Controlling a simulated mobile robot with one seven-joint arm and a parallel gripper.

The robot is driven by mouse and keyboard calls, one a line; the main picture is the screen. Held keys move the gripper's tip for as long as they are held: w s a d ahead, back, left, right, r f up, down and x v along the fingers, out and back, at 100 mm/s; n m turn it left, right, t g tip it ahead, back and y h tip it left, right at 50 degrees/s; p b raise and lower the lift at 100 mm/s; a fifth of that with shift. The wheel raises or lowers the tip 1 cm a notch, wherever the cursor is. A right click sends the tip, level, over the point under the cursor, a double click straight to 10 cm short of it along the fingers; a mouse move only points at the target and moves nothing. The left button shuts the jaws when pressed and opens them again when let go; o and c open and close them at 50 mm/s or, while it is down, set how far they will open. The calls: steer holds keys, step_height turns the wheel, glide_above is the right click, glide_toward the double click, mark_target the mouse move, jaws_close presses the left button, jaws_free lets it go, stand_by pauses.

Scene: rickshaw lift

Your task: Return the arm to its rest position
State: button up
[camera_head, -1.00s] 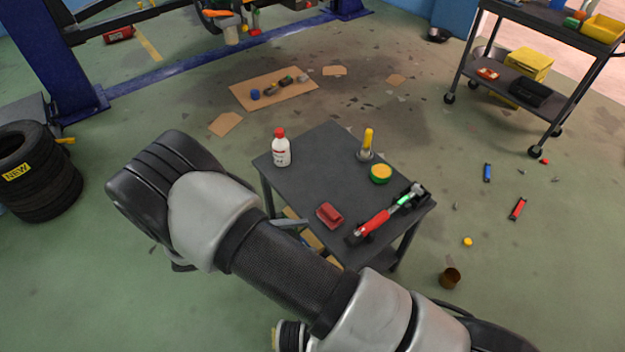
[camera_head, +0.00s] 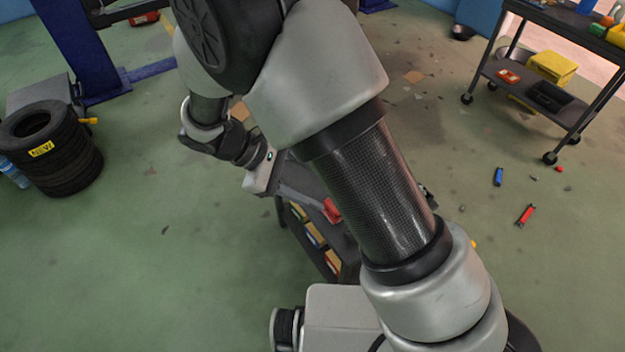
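My arm (camera_head: 375,185) is raised and bent, crossing the middle of the view from bottom right to top left. Its wrist hangs at the left of the forearm. My gripper (camera_head: 264,174) is at the end of that wrist, near the left edge of the small dark table (camera_head: 300,183). No held thing is visible.
My arm hides most of the table; a red object (camera_head: 332,211) shows on top and boxes (camera_head: 315,235) below. Stacked tires (camera_head: 55,165) stand left. A tool cart (camera_head: 545,85) is at right. Red (camera_head: 525,215) and blue (camera_head: 498,176) tools lie on the floor.

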steer(key=shift+r, duration=0.25)
stand_by(0.3)
steer(key=s+d+r+m+t+y+p, duration=0.1)
steer(key=s+d+r+m+y+p, duration=0.2)
steer(key=r, duration=0.8)
steer(key=s+d+r+m+t+y+p, duration=0.2)
steer(key=d+r+m, duration=0.4)
steer(key=r, duration=0.5)
steer(key=s+d+r+m+t+y+p, duration=0.1)
steer(key=s+d+r+m+y+p, duration=0.3)
steer(key=r, duration=0.6)
steer(key=d+m+p, duration=0.1)
steer(key=d+p, duration=0.1)
steer(key=d, duration=0.1)
steer(key=shift+s+d+r+t+y, duration=0.3)
steer(key=shift+s+r+t, duration=0.1)
